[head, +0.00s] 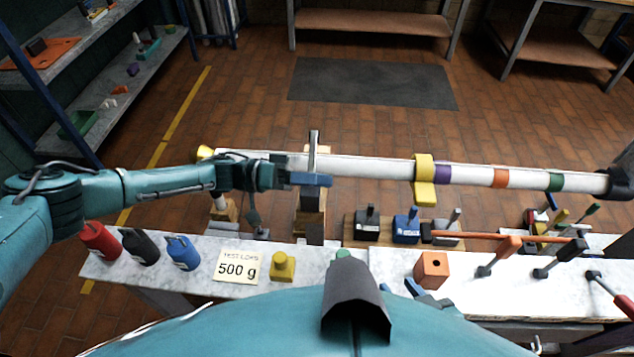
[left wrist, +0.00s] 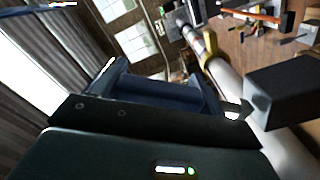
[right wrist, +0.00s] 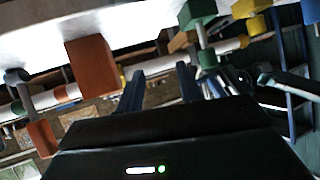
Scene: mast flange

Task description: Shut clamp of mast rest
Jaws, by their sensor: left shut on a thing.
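The white mast (head: 370,168) lies across the head view, with a yellow collar (head: 424,180) around it and purple, orange and green bands to the right. The mast rest (head: 311,215) stands under it, left of the collar. The rest's clamp shows as a grey upright bar (head: 314,145) at the mast. My left gripper (head: 312,180) is at this clamp, shut on it; its fingers hide the grip. The left wrist view shows the mast (left wrist: 228,80) beside the fingers. My right gripper (right wrist: 160,90) is open and empty, low at the bench's front edge.
An orange block (head: 432,270) and tools are right. Floor beyond is clear around a grey mat (head: 372,83).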

